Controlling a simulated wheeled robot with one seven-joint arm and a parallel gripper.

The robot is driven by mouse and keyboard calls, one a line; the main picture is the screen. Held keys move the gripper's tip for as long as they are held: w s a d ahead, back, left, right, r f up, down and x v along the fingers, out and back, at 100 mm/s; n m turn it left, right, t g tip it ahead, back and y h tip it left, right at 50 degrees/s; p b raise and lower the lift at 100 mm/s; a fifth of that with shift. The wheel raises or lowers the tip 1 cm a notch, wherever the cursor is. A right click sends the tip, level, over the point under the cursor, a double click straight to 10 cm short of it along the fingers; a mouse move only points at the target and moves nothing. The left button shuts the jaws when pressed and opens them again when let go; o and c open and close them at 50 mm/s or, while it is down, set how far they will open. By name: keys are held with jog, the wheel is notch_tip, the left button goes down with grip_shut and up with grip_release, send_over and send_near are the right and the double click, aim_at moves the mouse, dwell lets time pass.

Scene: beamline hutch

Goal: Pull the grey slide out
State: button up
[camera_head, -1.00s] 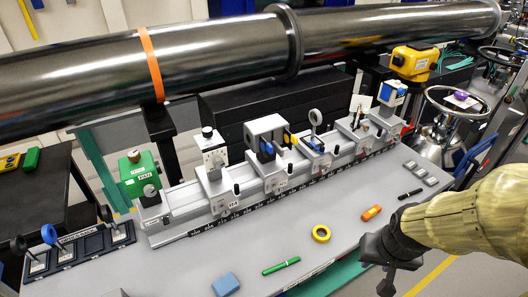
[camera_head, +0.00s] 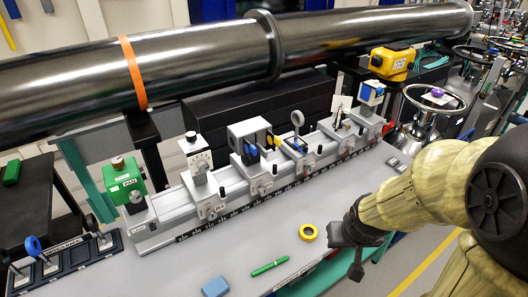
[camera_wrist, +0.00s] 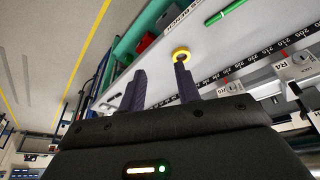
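A grey box (camera_head: 247,132) with blue and dark parts stands on a carriage of the optical rail. I cannot tell which part is the grey slide. Blue and yellow parts stick out at the box's right side. My gripper (camera_wrist: 160,80) is open and empty in the wrist view, its two dark fingers apart. In the head view my gripper (camera_head: 355,262) hangs low over the table's front edge, to the right of the box and well apart from it. The wrist view shows part of the rail (camera_wrist: 225,85) at the right, but not the box.
A yellow tape ring (camera_head: 308,232), a green pen (camera_head: 269,266) and a blue block (camera_head: 215,287) lie on the grey table. A green unit (camera_head: 125,181) stands at the rail's left end. A large dark pipe (camera_head: 195,60) runs behind and above the rail.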

jog(key=w+a+f+n+t+y, duration=0.15)
jog(key=w+t, duration=0.25)
jog(key=w, duration=0.5)
jog(key=w+a+r+n+t+y+b, duration=0.1)
jog(key=w+a+r+n+t+y, duration=0.3)
jog(key=a+y, duration=0.5)
jog(key=w+n+t, duration=0.1)
jog(key=w+t, duration=0.1)
jog(key=w, duration=0.1)
jog(key=shift+w+a+y+b, duration=0.35)
jog(key=shift+w+a+b, duration=0.05)
